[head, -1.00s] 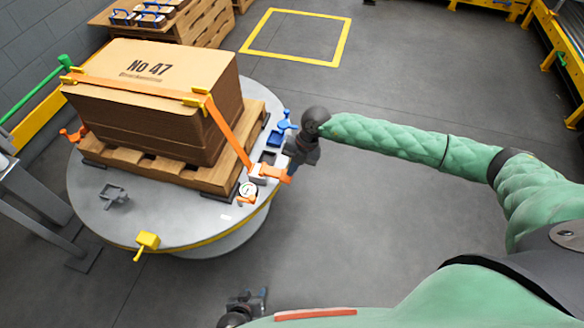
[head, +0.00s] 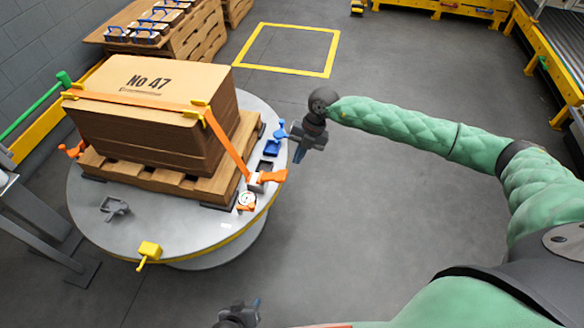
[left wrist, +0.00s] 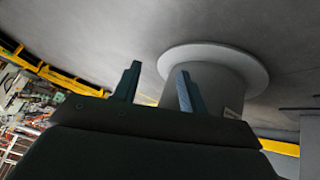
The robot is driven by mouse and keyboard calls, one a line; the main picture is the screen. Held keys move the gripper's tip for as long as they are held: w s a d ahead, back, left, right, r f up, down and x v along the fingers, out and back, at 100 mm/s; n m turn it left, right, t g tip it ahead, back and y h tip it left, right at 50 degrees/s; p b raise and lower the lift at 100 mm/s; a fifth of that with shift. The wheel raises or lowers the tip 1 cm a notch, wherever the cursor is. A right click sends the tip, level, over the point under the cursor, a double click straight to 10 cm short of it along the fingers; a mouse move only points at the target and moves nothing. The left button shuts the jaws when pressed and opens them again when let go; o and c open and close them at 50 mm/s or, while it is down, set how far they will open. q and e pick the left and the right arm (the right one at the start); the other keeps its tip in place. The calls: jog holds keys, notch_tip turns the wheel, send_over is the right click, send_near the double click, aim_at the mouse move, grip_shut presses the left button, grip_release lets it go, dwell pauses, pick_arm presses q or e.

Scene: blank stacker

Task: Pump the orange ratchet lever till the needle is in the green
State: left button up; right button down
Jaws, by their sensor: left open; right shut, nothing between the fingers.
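The orange ratchet lever (head: 272,176) sticks out to the right from the ratchet at the right rim of the round table. The orange strap (head: 228,142) runs from it over the carton. The white round gauge (head: 246,200) sits just below it in the head view; its needle and green zone are too small to read. My right gripper (head: 299,154) is shut and empty, pointing down beyond the lever's end, apart from it. My left gripper (head: 254,306) is low in the head view, far from the lever. In the left wrist view its two fingers (left wrist: 157,86) are spread, with nothing between them.
The carton (head: 150,120) stands on a wooden pallet on the round table (head: 90,215). A blue clamp (head: 275,143) is near the right gripper; a yellow one (head: 149,252) is at the front rim. A pedestal (left wrist: 205,85) shows beneath the tabletop. Floor to the right is open.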

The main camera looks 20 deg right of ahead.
pick_arm(q)
jog(key=shift+s+f, duration=0.2)
jog(key=shift+f, duration=0.45)
pick_arm(e)
jog(key=shift+v, duration=2.15)
jog(key=shift+s, duration=0.1)
pick_arm(q)
jog(key=shift+w+a, duration=0.1)
